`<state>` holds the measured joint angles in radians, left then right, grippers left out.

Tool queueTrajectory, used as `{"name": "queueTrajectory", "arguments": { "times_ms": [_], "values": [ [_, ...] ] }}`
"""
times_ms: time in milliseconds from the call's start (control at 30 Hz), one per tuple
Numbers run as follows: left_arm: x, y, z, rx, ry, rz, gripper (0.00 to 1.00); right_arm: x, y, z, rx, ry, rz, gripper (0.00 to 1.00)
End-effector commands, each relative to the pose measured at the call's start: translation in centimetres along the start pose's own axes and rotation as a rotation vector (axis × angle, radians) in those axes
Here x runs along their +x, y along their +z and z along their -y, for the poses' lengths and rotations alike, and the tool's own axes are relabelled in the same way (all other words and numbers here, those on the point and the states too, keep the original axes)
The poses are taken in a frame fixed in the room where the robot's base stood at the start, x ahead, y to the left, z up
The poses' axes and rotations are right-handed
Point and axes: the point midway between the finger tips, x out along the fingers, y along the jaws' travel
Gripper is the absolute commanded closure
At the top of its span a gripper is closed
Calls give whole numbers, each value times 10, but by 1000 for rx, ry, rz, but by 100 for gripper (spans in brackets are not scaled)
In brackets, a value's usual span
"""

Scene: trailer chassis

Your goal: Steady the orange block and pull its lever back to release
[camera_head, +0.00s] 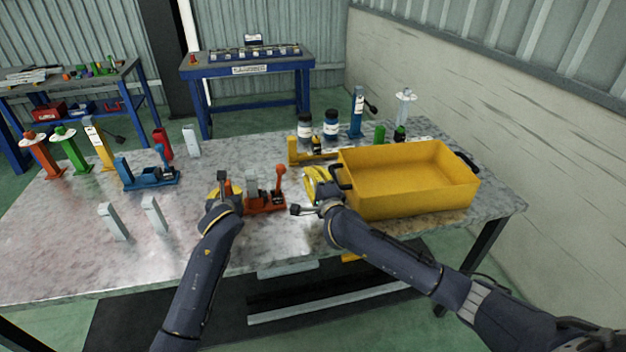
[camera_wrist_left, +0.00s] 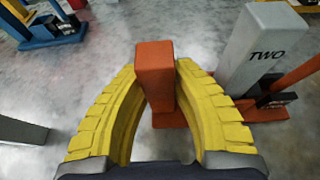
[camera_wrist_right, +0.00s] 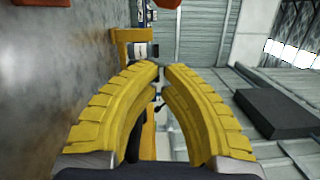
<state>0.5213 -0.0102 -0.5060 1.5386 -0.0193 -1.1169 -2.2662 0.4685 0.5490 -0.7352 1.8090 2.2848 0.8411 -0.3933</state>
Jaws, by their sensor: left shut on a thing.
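The orange block (camera_head: 264,204) sits on the table, with a flat base, an upright end post and a grey piece marked TWO. Its lever (camera_head: 280,180), topped by a round knob, stands nearly upright at the right end. My left gripper (camera_head: 224,190) is shut on the block's orange end post; in the left wrist view the post (camera_wrist_left: 154,68) is between the yellow fingertips. The lever's shaft (camera_wrist_left: 298,73) shows at that view's right edge. My right gripper (camera_wrist_right: 161,68) is shut and empty, right of the lever and apart from it, its fingertips nearly meeting.
A yellow bin (camera_head: 405,190) stands close to my right gripper. A yellow lever block (camera_head: 305,150) is behind it. A blue lever block (camera_head: 148,178) and two grey pieces (camera_head: 153,214) are to the left. The table's front left is clear.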

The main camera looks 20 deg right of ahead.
Motion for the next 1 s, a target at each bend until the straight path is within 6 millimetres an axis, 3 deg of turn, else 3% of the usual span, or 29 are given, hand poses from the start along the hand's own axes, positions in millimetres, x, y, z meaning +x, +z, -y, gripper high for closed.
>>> {"name": "queueTrajectory", "arguments": {
  "times_ms": [100,367,700,1000],
  "values": [
    [0,-1,0,0,0,-2,100,23,0,1,0,-1,-1,100],
    [0,-1,0,0,0,-2,100,60,1,0,0,0,-1,100],
    [0,-1,0,0,0,-2,100,46,33,0,0,0,1,100],
    [0,-1,0,0,0,-2,100,44,38,0,-1,0,0,100]
  ]
}}
